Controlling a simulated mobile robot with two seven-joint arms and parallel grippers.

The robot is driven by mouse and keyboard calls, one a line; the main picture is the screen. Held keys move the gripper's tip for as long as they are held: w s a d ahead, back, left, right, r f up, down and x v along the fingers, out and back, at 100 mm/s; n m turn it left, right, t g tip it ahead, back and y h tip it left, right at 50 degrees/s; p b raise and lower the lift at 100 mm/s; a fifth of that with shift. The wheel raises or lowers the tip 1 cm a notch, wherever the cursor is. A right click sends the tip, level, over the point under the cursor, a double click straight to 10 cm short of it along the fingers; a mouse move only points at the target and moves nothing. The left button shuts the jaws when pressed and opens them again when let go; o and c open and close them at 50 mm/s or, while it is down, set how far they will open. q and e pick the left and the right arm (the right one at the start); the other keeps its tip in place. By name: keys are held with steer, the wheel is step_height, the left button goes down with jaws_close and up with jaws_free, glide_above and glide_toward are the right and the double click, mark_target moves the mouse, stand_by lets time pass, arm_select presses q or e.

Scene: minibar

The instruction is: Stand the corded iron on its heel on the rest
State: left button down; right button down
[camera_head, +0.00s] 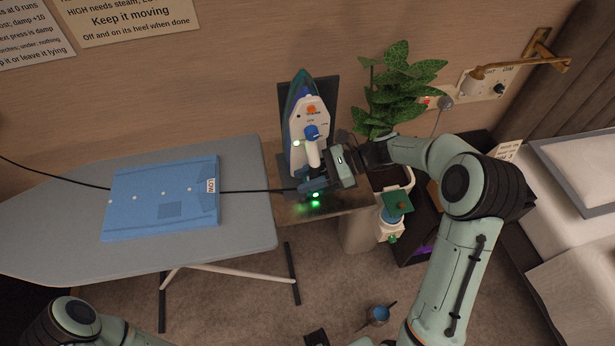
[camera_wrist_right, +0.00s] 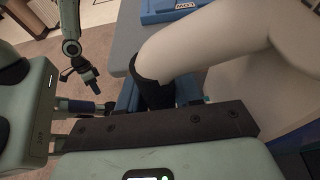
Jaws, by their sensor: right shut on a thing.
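The corded iron (camera_head: 300,115), white and teal with an orange button and a blue knob, is upright, tip up, in front of a dark back plate. Its heel is at the rest (camera_head: 345,203), a brownish ledge at the board's right end; my gripper partly hides the contact. My right gripper (camera_head: 322,175) is shut on the iron's handle. The pale iron body (camera_wrist_right: 215,45) fills much of the right wrist view. The black cord (camera_head: 255,191) runs left across the board. My left gripper (camera_wrist_right: 80,75) shows small in the right wrist view; its jaw state is unclear.
A folded blue cloth (camera_head: 135,215) marked LOW lies on the grey ironing board (camera_head: 245,165). A leafy plant (camera_head: 400,85) stands close right of the iron.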

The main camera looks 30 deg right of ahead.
steer(key=shift+f, duration=0.45)
stand_by(0.6)
steer(key=c, duration=0.7)
jaws_free()
steer(key=shift+f, duration=0.25)
steer(key=v, duration=1.3)
steer(key=shift+d+r, duration=0.15)
steer(key=shift+r, duration=0.05)
steer(key=shift+s, duration=0.15)
